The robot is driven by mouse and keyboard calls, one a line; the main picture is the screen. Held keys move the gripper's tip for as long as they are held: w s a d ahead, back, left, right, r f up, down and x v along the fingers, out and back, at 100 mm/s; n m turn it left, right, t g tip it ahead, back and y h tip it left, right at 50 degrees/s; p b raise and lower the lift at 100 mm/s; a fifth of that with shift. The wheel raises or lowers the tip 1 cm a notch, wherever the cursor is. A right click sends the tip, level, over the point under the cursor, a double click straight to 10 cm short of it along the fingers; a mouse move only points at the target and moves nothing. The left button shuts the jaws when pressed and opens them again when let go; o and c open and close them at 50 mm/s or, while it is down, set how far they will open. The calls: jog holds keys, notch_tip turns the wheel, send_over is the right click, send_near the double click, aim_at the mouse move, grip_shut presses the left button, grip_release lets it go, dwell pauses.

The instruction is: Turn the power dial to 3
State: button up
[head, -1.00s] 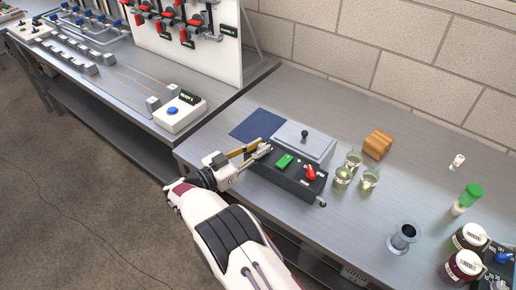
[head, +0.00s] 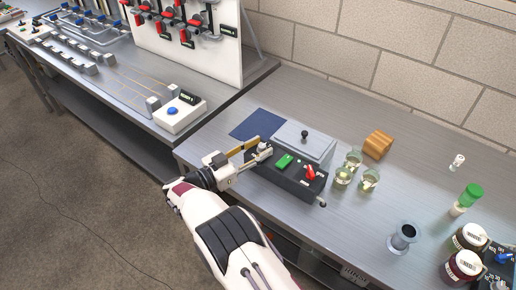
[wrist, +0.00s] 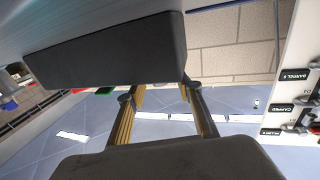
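The black control box (head: 288,183) stands on the bench in the head view, with a green switch (head: 285,161) and a red pointer knob (head: 310,173) on its sloped top. I cannot read which control is the power dial or any numbers. My gripper (head: 264,151) is at the box's left end, left of the green switch; whether it touches the box is unclear. Its gold fingers (wrist: 162,100) stand apart in the wrist view, with no held thing visible between them. The gripper hides part of the box's left end.
A grey lidded part (head: 306,142) with a black knob stands behind the controls. Glass jars (head: 343,177) and a wooden block (head: 378,144) stand to the right. A dark blue mat (head: 258,124) lies behind left. A metal cup (head: 403,237) stands farther right, with clear bench between.

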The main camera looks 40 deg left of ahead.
jog(key=shift+s, duration=0.1)
jog(key=shift+v, duration=5.9)
jog(key=shift+d, duration=0.1)
